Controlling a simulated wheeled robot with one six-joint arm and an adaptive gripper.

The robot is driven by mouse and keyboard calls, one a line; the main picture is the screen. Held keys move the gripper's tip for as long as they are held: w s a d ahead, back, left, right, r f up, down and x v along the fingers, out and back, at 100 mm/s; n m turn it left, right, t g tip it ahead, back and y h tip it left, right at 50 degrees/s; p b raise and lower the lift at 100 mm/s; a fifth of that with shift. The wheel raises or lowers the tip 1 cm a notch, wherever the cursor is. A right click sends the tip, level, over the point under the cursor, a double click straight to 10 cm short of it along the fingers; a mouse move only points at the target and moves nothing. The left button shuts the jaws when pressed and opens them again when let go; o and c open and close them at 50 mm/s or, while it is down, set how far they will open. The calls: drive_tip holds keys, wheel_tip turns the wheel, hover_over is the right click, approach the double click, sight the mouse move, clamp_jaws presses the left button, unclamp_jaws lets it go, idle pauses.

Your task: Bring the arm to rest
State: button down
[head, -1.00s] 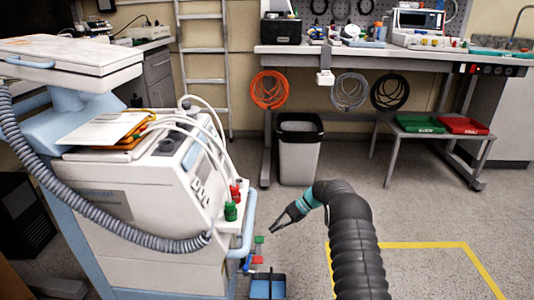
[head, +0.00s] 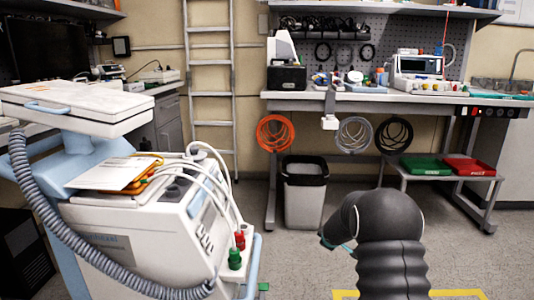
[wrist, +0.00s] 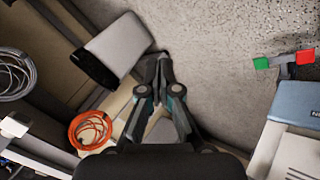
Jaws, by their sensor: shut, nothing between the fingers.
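My arm (head: 385,240) rises at the lower right of the head view, its dark sleeve bent near the top. Nothing touches the fingertips.
A white medical cart (head: 150,235) with hoses stands at left. A workbench (head: 400,100) runs along the back, with a waste bin (head: 304,195) and a side table holding green (head: 425,165) and red trays (head: 470,168). Open floor lies between cart and bench.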

drive_tip(key=s+d+r+m+g+h+p, duration=0.1)
drive_tip(key=s+r+m+g, duration=0.15)
drive_tip(key=s+r, duration=0.6)
drive_tip(key=s+d+r+m+g+h, duration=0.1)
drive_tip(key=s+r+m+g, duration=0.2)
drive_tip(key=s, duration=1.1)
drive_tip(key=s+a+r+m+y, duration=0.1)
drive_tip(key=s+a+r, duration=0.2)
drive_tip(key=s, duration=0.6)
drive_tip(key=s+a+r+m+t+y+p, duration=0.1)
drive_tip(key=s+a+r+m, duration=0.1)
drive_tip(key=s+r, duration=0.3)
drive_tip(key=s+a+r+m+t+y+p, duration=0.1)
drive_tip(key=s+a+r, duration=0.2)
drive_tip(key=s, duration=1.1)
wheel_tip(320, 180, up, 2)
drive_tip(key=shift+a+r+m, duration=0.1)
drive_tip(key=shift+a+m, duration=0.2)
drive_tip(key=shift+m, duration=0.05)
drive_tip(key=c, duration=1.8)
unclamp_jaws()
drive_tip(key=shift+s+r+t, duration=0.2)
drive_tip(key=shift+r+t, duration=0.1)
drive_tip(key=shift+t, duration=0.05)
drive_tip(key=o, duration=0.6)
drive_tip(key=shift+r+p, duration=0.25)
drive_tip(key=shift+p, duration=0.05)
drive_tip(key=shift+s+a, duration=0.1)
